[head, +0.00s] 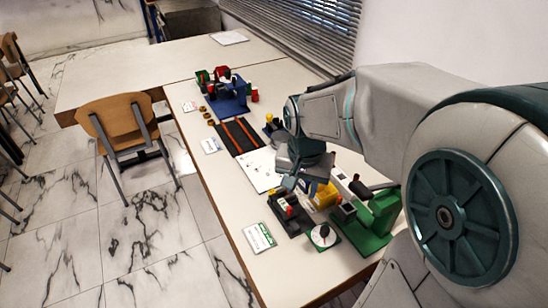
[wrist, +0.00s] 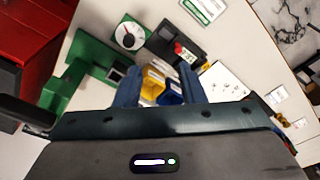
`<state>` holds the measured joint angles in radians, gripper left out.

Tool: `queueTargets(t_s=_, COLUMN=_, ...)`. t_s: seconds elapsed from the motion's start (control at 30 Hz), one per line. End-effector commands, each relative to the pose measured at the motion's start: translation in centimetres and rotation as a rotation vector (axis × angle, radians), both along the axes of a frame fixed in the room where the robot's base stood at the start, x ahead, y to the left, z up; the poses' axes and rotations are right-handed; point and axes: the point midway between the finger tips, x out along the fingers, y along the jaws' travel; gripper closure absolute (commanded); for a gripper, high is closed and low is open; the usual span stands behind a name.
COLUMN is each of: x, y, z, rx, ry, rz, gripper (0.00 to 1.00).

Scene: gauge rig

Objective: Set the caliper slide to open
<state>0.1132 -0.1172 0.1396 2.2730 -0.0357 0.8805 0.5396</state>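A black device (head: 289,214) with a red and yellow top part and a small marked plate stands near the front of the table; I take it to be the caliper, but I cannot read its slide setting. In the head view my gripper (head: 305,182) hangs above the table, just behind the black device, partly hidden by my arm.
A yellow bin (wrist: 153,84) and a blue bin (wrist: 171,93) lie below my fingers. A white dial (head: 323,235) and a green stand (head: 376,222) are at the right. A green-edged card (head: 259,237) lies in front. A blue rig (head: 228,99) stands farther back.

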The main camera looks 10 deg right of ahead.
Motion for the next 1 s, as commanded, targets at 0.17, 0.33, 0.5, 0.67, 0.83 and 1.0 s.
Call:
queueTargets(t_s=0.17, x=3.9, y=0.2, z=-1.3, rx=0.031, ry=0.057, rz=-0.197, gripper=0.64)
queueTargets(t_s=0.33, x=6.1, y=0.5, z=-2.5, rx=0.052, ry=0.087, rz=-0.325, gripper=0.64)
queueTargets(t_s=0.5, x=6.8, y=0.6, z=-3.3, rx=0.06, ry=0.098, rz=-0.371, gripper=0.64)
queueTargets(t_s=0.67, x=6.8, y=0.6, z=-4.9, rx=0.06, ry=0.101, rz=-0.374, gripper=0.64)
queueTargets(t_s=0.83, x=6.7, y=0.6, z=-8.3, rx=0.06, ry=0.104, rz=-0.372, gripper=0.64)
queueTargets(t_s=1.0, x=6.6, y=0.7, z=-11.8, rx=0.061, ry=0.104, rz=-0.37, gripper=0.64)
